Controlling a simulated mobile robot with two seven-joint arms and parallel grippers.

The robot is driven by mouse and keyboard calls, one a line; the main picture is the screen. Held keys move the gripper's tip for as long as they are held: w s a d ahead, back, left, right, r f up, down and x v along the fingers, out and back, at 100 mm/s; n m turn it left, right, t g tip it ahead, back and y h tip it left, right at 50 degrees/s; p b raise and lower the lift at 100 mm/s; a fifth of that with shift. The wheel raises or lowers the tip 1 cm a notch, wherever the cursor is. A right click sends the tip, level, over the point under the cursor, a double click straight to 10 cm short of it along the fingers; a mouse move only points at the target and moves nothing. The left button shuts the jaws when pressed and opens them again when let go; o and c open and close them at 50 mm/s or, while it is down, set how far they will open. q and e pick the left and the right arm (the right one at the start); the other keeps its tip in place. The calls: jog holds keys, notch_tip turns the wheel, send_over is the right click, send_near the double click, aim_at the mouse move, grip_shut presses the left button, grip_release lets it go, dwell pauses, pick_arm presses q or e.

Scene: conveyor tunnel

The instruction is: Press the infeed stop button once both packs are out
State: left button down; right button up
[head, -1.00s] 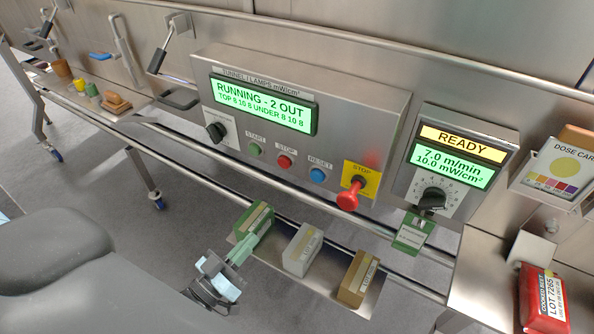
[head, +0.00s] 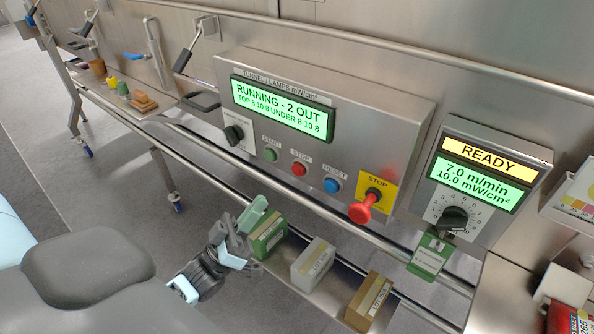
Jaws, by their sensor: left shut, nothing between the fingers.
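The control panel (head: 330,130) has a green display (head: 282,107) reading "RUNNING - 2 OUT", "TOP 8 10 8 UNDER 8 10 8". A large red mushroom button (head: 362,210) stands out from a yellow plate (head: 377,190) marked STOP. A smaller red button (head: 298,169) under a STOP label sits between green and blue ones; I cannot read "infeed" on either. My left gripper (head: 252,218) is shut and empty, below the panel and left of both red buttons, apart from them. A red pack (head: 568,318) is partly visible at the lower right. My right gripper is not in view.
Green (head: 268,236), grey (head: 313,265) and brown (head: 369,301) boxes stand in a row under the panel, beside my left gripper. Steel rails (head: 300,208) run in front of the panel. A second panel (head: 478,180) reads READY, with a dial (head: 453,218) and hanging green tag (head: 431,258).

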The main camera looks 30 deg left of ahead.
aim_at(299, 170)
pick_arm(q)
jog(key=w+b, duration=0.2)
jog(key=w, duration=0.6)
jog(key=shift+w+d, duration=0.2)
jog(key=shift+d, duration=0.15)
dwell(0.9)
dwell(0.9)
jog(key=shift+w+b, duration=0.15)
jog(key=shift+b, duration=0.15)
jog(key=shift+w, duration=0.3)
jog(key=shift+w, duration=0.15)
